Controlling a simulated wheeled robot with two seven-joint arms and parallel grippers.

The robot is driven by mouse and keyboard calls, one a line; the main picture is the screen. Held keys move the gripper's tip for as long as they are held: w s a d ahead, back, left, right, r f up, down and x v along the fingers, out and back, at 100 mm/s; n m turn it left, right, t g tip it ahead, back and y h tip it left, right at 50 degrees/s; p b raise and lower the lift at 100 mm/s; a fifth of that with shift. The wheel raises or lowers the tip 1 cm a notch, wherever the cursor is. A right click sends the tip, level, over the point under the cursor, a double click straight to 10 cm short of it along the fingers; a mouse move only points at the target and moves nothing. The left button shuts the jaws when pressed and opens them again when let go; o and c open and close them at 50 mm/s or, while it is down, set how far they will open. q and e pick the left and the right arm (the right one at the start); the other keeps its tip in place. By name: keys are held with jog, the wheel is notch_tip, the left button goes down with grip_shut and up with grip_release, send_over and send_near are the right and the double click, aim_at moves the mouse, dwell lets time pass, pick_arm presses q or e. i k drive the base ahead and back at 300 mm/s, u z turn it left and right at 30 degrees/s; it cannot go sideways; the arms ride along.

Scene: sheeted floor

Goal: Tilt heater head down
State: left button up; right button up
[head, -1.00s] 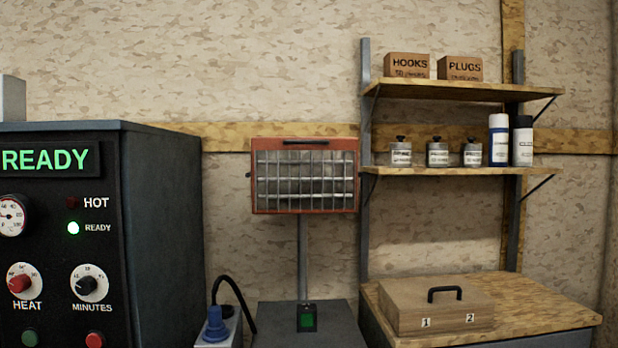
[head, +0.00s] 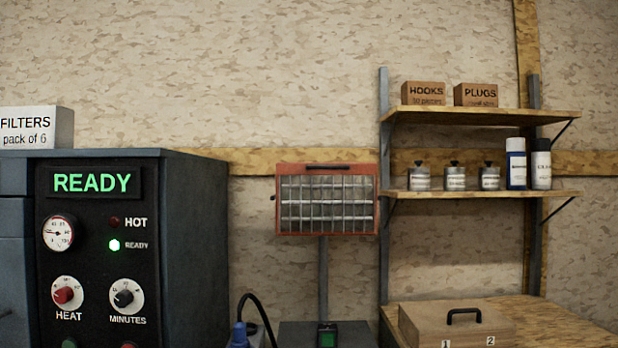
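The heater head (head: 327,202) is an orange-red box with a wire grille over silvery panels and a dark handle on its top edge. It sits on a grey post (head: 323,275) and faces me, looking about upright. A small dark knob shows at its left side. A green switch (head: 327,337) is at the foot of the post on a dark base (head: 296,336), cut off by the bottom edge. Neither of my grippers is in the head view.
A dark machine (head: 195,240) reading READY stands on the left, with a FILTERS box (head: 36,128) on top. Shelves (head: 480,116) with boxes, cans and bottles are on the right. A wooden case (head: 450,328) lies on a bench (head: 545,320). A blue plug (head: 240,333) is near the heater base.

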aim_at(313, 198)
jog(key=u, duration=0.45)
jog(key=k, duration=1)
jog(key=z, duration=0.6)
jog(key=i, duration=1.7)
jog(key=u, duration=0.8)
jog(key=i, duration=0.2)
jog(key=u, duration=0.25)
